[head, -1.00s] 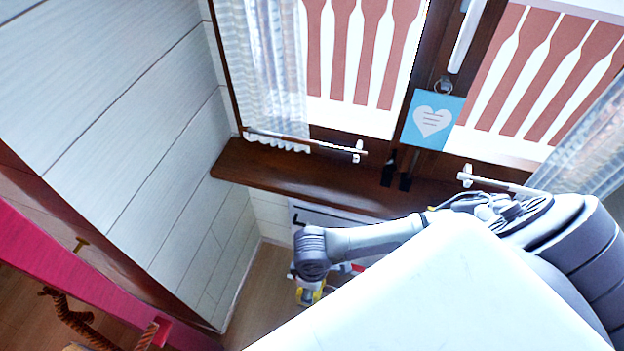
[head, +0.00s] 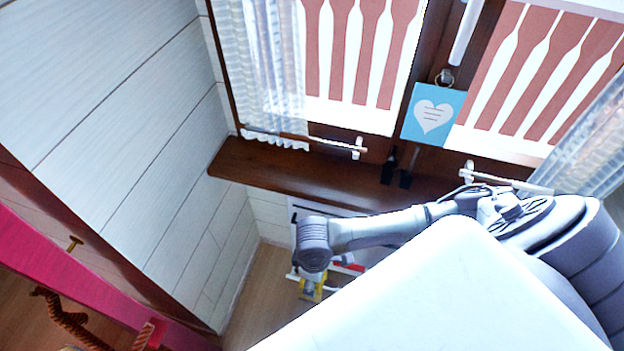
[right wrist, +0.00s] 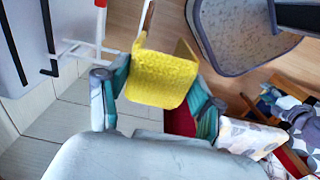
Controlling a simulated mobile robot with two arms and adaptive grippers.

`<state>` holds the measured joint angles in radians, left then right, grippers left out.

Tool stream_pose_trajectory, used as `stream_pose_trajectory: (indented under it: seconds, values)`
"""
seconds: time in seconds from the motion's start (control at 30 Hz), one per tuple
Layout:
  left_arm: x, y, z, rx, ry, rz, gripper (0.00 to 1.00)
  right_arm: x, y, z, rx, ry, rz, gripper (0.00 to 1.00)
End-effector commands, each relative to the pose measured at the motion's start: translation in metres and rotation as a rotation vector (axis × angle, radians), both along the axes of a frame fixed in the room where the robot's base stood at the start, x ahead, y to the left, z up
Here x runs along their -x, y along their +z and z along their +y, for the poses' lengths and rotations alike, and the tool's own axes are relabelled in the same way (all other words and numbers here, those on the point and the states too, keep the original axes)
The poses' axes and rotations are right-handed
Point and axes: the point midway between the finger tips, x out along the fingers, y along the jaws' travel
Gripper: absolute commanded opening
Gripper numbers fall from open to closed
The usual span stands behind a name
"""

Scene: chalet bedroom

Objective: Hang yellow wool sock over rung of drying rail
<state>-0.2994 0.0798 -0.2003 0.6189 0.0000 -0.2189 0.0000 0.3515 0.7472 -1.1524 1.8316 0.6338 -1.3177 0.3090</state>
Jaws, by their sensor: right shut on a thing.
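The yellow wool sock (right wrist: 160,80) hangs between the two fingers of my right gripper (right wrist: 158,92) in the right wrist view. The gripper is shut on it. In the head view a bit of the sock (head: 309,291) shows below my right wrist; the fingers there are mostly hidden. The drying rail (right wrist: 84,46) shows as white bars with a red upright piece, just left of and beyond the sock. Whether sock and rail touch, I cannot tell. In the head view a red part of the rail (head: 348,268) shows under my arm. My left gripper is out of view.
A white radiator or panel (right wrist: 22,40) stands beside the rail. The window sill (head: 330,190) runs above my right forearm. A grey-topped stool or seat (right wrist: 235,35) and patterned cloth (right wrist: 250,138) lie to the right in the wrist view. Wooden floor (head: 255,280) is bare at the corner.

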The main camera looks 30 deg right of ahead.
Motion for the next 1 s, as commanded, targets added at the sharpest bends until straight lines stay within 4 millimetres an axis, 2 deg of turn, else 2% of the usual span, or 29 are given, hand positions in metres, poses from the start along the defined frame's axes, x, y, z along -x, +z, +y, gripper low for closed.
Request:
stream_pose_trajectory:
  seconds: [0.03, 0.5, 1.0]
  values:
    - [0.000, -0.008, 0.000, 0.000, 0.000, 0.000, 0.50, -0.003, -0.005, -0.004, 0.002, -0.001, -0.001, 0.31]
    - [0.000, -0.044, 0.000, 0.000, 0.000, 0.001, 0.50, -0.026, -0.017, -0.031, 0.002, -0.001, -0.001, 0.31]
    - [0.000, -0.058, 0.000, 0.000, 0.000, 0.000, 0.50, -0.025, -0.056, -0.030, -0.002, 0.000, 0.001, 0.31]
